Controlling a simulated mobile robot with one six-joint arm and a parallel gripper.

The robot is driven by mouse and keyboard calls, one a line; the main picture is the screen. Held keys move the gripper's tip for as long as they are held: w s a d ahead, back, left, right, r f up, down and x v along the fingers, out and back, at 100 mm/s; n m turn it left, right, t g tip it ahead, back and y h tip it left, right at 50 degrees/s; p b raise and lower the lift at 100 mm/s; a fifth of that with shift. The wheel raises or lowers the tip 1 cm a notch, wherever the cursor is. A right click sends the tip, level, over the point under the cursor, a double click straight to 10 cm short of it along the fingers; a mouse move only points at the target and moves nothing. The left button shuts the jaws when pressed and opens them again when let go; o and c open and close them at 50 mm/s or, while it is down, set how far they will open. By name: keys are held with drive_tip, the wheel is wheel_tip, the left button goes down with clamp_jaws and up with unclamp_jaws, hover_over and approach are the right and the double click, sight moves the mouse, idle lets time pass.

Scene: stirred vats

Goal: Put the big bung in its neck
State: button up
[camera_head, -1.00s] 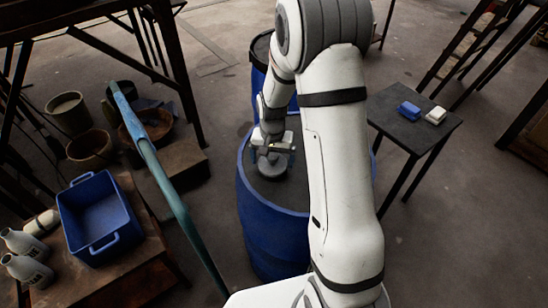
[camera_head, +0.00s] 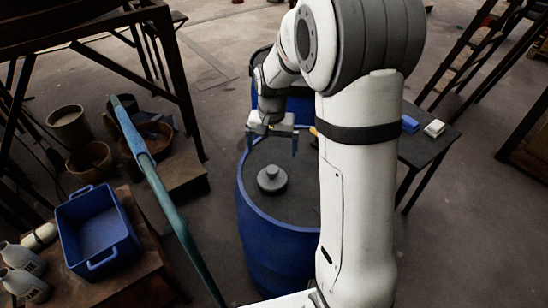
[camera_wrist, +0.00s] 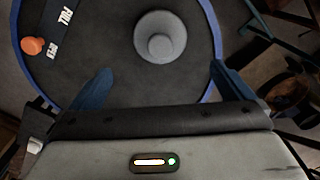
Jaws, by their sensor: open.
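The big bung (camera_head: 272,179) is a grey stepped disc with a smaller round top. It sits upright on the dark top of the blue drum (camera_head: 262,240); the neck under it is hidden. In the wrist view the bung (camera_wrist: 160,38) lies beyond the fingertips, inside the drum's blue rim (camera_wrist: 213,30). My gripper (camera_head: 271,147) is above and behind the bung, apart from it. Its two blue fingers are spread wide and nothing is between them in the wrist view (camera_wrist: 159,76).
A small orange bung (camera_wrist: 33,46) is on the drum top beside a dark strip with white lettering. A low table (camera_head: 436,148) stands right, with a blue and a white block. A blue crate (camera_head: 98,225) and bottles stand left, past a slanting teal pole (camera_head: 160,180).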

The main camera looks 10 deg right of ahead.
drive_tip(key=s+r+n+t, duration=0.1)
drive_tip(key=s+r, duration=0.4)
drive_tip(key=s, duration=0.6)
drive_tip(key=s+r+n+t, duration=0.1)
drive_tip(key=s+r+n, duration=0.2)
drive_tip(key=s, duration=0.8)
wheel_tip(320, 180, up, 2)
drive_tip(key=shift+d+r+n+t, duration=0.1)
drive_tip(key=shift+d+n+t, duration=0.2)
drive_tip(key=shift+d+t, duration=0.1)
